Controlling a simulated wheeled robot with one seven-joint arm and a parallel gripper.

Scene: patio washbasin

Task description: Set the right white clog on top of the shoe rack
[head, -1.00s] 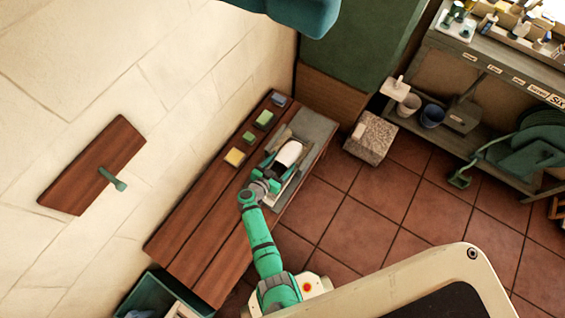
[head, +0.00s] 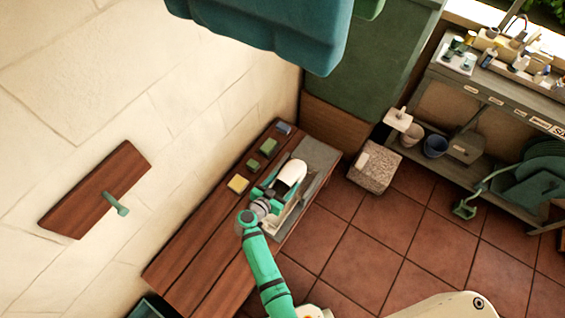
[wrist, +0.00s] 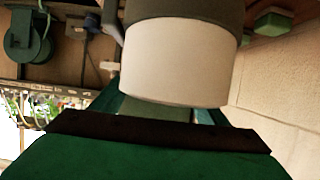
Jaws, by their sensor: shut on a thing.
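A white clog (head: 292,172) with a dark opening shows in the head view at the far end of the dark wooden bench (head: 205,245). My gripper (head: 272,193) is shut on it and reaches in from the front. The clog appears just above a pale, tray-like structure (head: 283,222); whether they touch I cannot tell. In the wrist view a large white, rounded form (wrist: 175,62), likely the clog, fills the upper middle close to the camera. The fingertips are mostly hidden there. I cannot clearly make out which surface is the shoe rack.
Yellow (head: 237,184), green and blue-grey blocks lie along the bench's wall side. A grey slab (head: 322,157) is at its far end. A stone block (head: 375,168) stands on the tiled floor. A shelf with buckets (head: 435,146) and a hose reel (head: 528,165) is at right.

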